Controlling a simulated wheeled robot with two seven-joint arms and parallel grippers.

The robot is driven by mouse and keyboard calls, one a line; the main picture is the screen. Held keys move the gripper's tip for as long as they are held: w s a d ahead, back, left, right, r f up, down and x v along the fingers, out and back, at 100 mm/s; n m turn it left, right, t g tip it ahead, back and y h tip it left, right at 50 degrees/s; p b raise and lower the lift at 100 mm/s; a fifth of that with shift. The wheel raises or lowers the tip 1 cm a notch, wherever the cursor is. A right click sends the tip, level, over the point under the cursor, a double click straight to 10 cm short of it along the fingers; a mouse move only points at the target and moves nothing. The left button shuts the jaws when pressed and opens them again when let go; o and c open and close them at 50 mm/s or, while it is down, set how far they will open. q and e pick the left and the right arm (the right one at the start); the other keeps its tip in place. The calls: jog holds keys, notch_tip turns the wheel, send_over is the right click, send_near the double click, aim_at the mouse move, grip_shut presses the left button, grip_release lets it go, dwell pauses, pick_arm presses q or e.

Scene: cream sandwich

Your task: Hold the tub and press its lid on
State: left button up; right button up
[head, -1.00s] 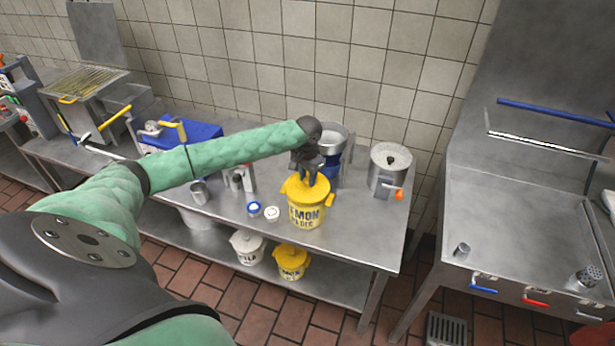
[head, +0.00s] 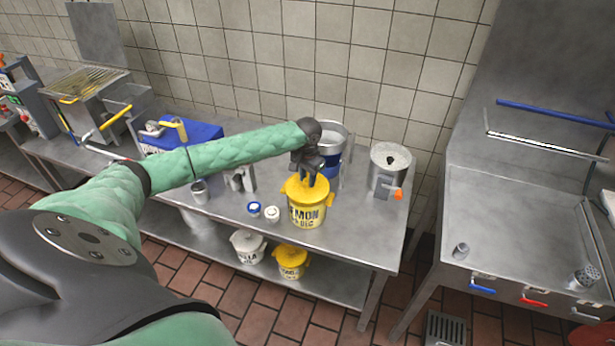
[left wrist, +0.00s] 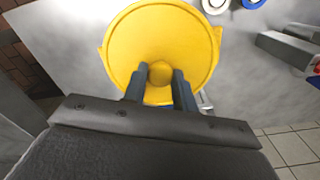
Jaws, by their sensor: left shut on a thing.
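A yellow tub (head: 307,215) marked with dark lettering that reads in part "MON" stands upright on the steel table. Its yellow lid (head: 297,188) lies on top of it and looks about level. The lid fills much of the left wrist view (left wrist: 150,30). My left gripper (head: 309,180) points down from above and is shut on the lid's round knob (left wrist: 160,74). The gripper fingers hide part of the lid in both views. I cannot tell whether the lid's rim is fully seated. My right gripper is not in view.
The lower shelf holds a white tub (head: 247,246) and another yellow tub (head: 291,262).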

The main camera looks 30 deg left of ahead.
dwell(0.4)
pick_arm(q)
jog(key=o, duration=1.5)
jog(key=shift+r, duration=0.15)
jog(key=shift+r+p, duration=1.15)
jog(key=shift+p, duration=0.15)
jog(key=shift+r+p, duration=0.45)
jog(key=shift+r, duration=1.75)
jog(key=shift+d+f, duration=0.1)
